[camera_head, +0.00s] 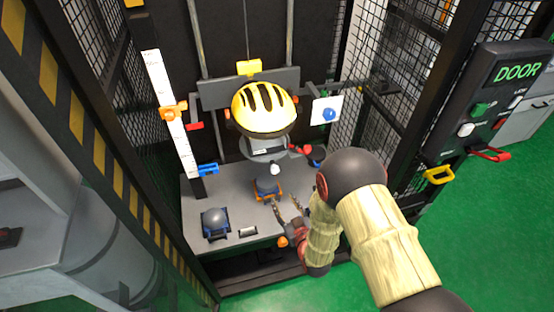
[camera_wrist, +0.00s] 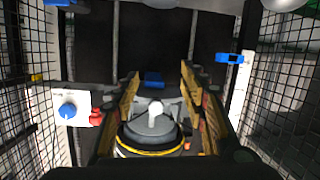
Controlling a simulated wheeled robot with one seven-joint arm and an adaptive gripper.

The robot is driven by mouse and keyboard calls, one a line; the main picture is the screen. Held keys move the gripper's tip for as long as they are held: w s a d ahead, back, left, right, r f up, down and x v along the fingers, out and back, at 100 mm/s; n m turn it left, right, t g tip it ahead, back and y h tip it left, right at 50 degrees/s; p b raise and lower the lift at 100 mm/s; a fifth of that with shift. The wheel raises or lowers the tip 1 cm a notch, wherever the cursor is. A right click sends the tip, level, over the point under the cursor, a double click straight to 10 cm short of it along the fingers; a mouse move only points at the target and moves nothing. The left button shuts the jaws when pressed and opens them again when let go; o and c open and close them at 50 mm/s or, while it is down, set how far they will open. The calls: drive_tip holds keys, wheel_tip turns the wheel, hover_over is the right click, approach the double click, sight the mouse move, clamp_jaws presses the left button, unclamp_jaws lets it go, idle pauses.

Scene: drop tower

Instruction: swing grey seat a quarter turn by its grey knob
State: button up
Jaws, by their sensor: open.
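The grey seat (camera_head: 263,147) sits under the yellow helmet (camera_head: 262,105) in the head view. A pale grey knob (camera_head: 275,169) shows just below it. My gripper (camera_head: 287,201) is in front of and below the knob. In the wrist view my gripper (camera_wrist: 160,82) is open, with one finger on each side of the knob and visible gaps. Neither finger appears to touch it.
A grey dome in an orange cradle (camera_head: 267,190) and a blue-based dome (camera_head: 215,222) stand on the grey table (camera_head: 191,205). A white panel with a blue dial (camera_head: 327,111) is at right. A white scale (camera_head: 168,95) is at left. Mesh walls flank the tower.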

sight(276, 172)
wheel_tip(276, 172, up, 6)
drive_tip(key=w+t, duration=0.1)
drive_tip(key=t, duration=0.1)
drive_tip(key=shift+t+y, duration=0.3)
drive_tip(key=shift+y, duration=0.1)
drive_tip(key=x, duration=0.2)
drive_tip(key=b+x, duration=0.1)
drive_tip(key=x, duration=0.2)
drive_tip(key=b+x, duration=0.1)
drive_tip(key=x, duration=0.2)
drive_tip(key=shift+a+r, duration=0.2)
drive_tip(key=shift+r, duration=0.15)
drive_tip(key=shift+c, duration=1.2)
clamp_jaws()
